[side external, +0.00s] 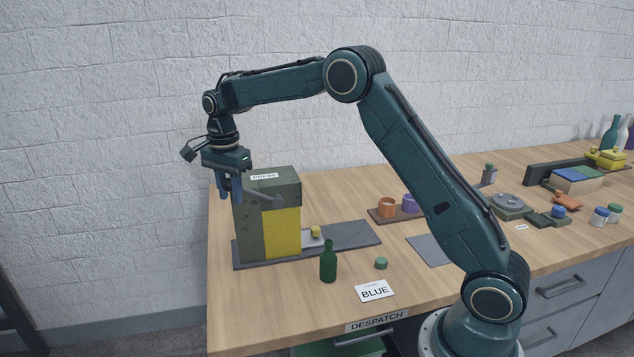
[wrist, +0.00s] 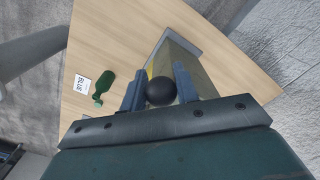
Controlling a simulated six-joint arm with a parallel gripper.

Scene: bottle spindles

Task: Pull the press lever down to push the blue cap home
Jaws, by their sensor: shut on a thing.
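The press (side external: 282,232), a grey-green block with a yellow panel and a "PRESS" label, stands near the left end of the bench. Its lever (side external: 266,196) slants down to the right from my gripper at the upper left of the press. My gripper (side external: 229,190) points down there. In the wrist view its blue fingers (wrist: 160,91) are shut around the lever's black ball knob (wrist: 160,92). A blue cap in the press cannot be made out; the panel hides the inside.
A green bottle (side external: 328,262), a green cap (side external: 381,263) and a "BLUE" card (side external: 374,291) are in front of the press. A small yellow-topped piece (side external: 315,232) is beside the panel. Orange and purple cups (side external: 387,207) stand farther right. Bare wood lies around the bottle.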

